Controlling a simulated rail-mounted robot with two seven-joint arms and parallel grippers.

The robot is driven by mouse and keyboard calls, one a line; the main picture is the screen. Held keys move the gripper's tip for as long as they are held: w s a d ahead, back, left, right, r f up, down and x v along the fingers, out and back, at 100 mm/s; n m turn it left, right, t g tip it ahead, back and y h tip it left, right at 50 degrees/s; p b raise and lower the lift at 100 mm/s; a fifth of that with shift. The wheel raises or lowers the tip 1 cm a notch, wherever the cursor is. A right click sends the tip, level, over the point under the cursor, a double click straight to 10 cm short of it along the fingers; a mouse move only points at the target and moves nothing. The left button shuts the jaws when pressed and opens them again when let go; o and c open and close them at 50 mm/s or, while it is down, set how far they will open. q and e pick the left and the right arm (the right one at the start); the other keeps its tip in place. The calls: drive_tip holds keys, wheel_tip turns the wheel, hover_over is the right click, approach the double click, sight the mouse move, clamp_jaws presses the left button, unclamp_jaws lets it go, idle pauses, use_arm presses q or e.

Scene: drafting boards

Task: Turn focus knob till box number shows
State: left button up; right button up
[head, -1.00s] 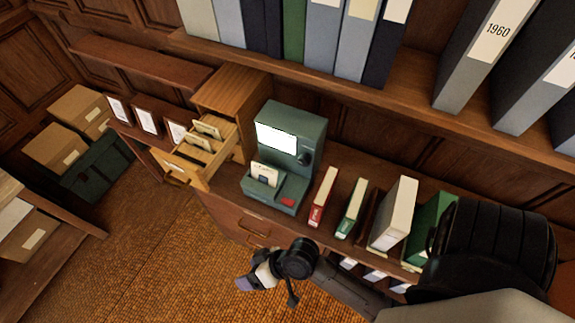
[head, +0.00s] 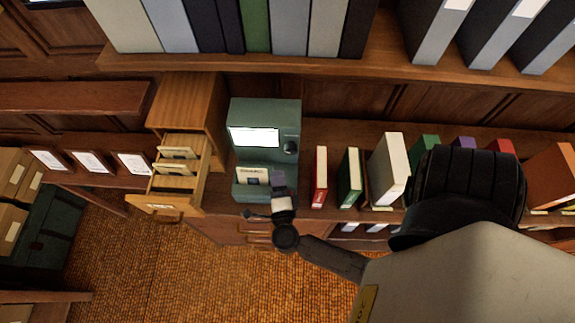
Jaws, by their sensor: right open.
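A green microfiche reader (head: 265,111) stands on the wooden counter, with a bright white screen (head: 253,137) on its front. No number can be made out on the screen. The dark round focus knob (head: 290,147) is to the right of the screen. A card (head: 252,176) sits in the reader's lower tray. My right gripper (head: 279,182) is in front of the reader's lower right part, below the knob and apart from it. It is open, with nothing seen between its fingers, and hides part of the reader's base. My left gripper is not in view.
An open wooden card drawer (head: 170,200) with file cards juts out left of the reader. A red book (head: 320,177), a green book (head: 349,177) and a white binder (head: 388,170) stand to the right. A shelf (head: 290,66) with binders runs above.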

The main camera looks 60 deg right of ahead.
sight(291, 153)
drive_tip(key=d+g, duration=0.1)
drive_tip(key=d, duration=0.2)
drive_tip(key=d+m+g+h, duration=0.1)
drive_tip(key=d, duration=0.2)
drive_tip(key=d+m, duration=0.1)
drive_tip(key=d, duration=0.2)
drive_tip(key=shift+w+d+r+g+h, duration=0.2)
drive_tip(key=shift+w+r+g+h, duration=0.1)
drive_tip(key=shift+g, duration=0.1)
drive_tip(key=shift+w+d+f+m, duration=0.15)
drive_tip(key=shift+w+d, duration=0.1)
drive_tip(key=shift+d, duration=0.3)
drive_tip(key=shift+w+d+m, duration=0.15)
drive_tip(key=shift+w+d, duration=0.05)
drive_tip(key=shift+d, duration=0.35)
drive_tip(key=m+b, duration=0.2)
drive_tip(key=m, duration=0.1)
drive_tip(key=shift+f+b, duration=0.3)
drive_tip(key=shift+b, duration=0.1)
drive_tip(key=shift+r+m, duration=0.2)
drive_tip(key=shift+m, duration=0.6)
drive_tip(key=shift+r, duration=0.1)
